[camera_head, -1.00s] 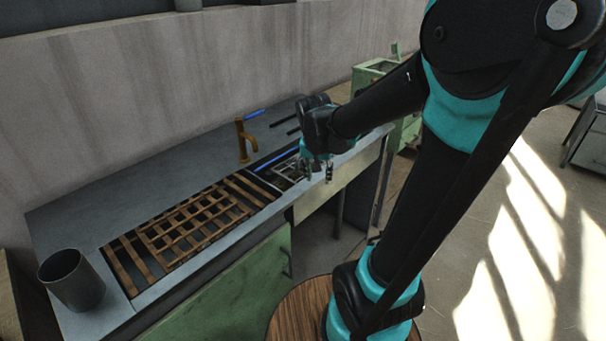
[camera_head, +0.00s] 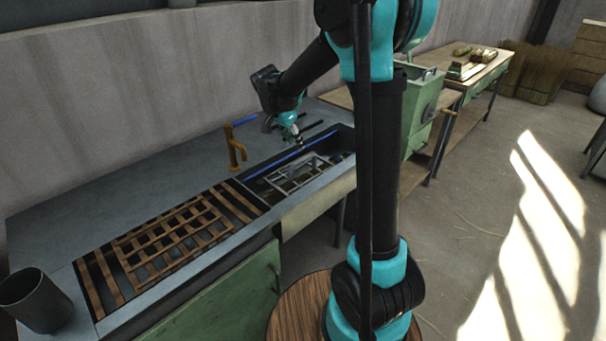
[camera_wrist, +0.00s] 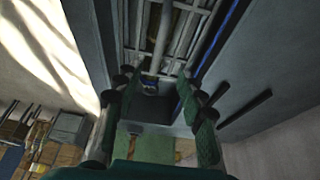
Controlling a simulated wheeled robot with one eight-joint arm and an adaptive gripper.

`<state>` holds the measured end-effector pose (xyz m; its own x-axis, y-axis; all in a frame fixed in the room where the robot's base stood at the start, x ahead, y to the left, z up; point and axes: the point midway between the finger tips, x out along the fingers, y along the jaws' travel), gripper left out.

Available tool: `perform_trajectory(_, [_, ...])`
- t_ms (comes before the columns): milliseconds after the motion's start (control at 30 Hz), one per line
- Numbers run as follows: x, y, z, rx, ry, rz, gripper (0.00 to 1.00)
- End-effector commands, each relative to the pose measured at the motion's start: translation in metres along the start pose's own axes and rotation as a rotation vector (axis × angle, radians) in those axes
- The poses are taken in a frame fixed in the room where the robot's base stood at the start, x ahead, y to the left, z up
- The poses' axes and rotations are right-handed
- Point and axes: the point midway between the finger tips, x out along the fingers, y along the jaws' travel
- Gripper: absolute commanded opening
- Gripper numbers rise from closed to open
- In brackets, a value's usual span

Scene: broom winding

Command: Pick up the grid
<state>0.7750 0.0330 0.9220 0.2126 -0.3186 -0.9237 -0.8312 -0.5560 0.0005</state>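A grey metal grid (camera_head: 303,173) lies tilted in the dark sink (camera_head: 341,143); its bars also show at the top of the wrist view (camera_wrist: 188,35). A brown slatted grid (camera_head: 170,238) lies on the counter to the left, over a slatted recess. My gripper (camera_head: 299,142) is above the back side of the sink, pointing down and to the right. Its fingers are apart in the wrist view (camera_wrist: 157,82), with nothing clearly held between them. A gap to the metal grid seems to show, but its exact size cannot be told.
A yellow-brown faucet (camera_head: 235,147) stands behind the sink's left end. A blue strip (camera_head: 280,163) runs along the sink's back edge. A dark cup (camera_head: 36,300) stands at the counter's front left. A green machine (camera_head: 420,105) stands beyond the counter's right end.

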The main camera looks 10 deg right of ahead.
Motion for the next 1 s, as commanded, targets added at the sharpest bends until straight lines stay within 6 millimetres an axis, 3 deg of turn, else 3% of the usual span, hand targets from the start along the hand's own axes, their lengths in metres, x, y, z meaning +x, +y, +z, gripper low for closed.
perform_trajectory(200, [0.037,0.000,0.000,0.000,0.000,-0.001,0.40])
perform_trajectory(467, [0.054,0.001,-0.001,0.000,0.000,-0.001,0.40])
perform_trajectory(700, [0.088,0.003,-0.001,0.000,-0.001,-0.001,0.40])
perform_trajectory(1000, [0.101,0.003,-0.001,-0.001,-0.001,-0.001,0.40])
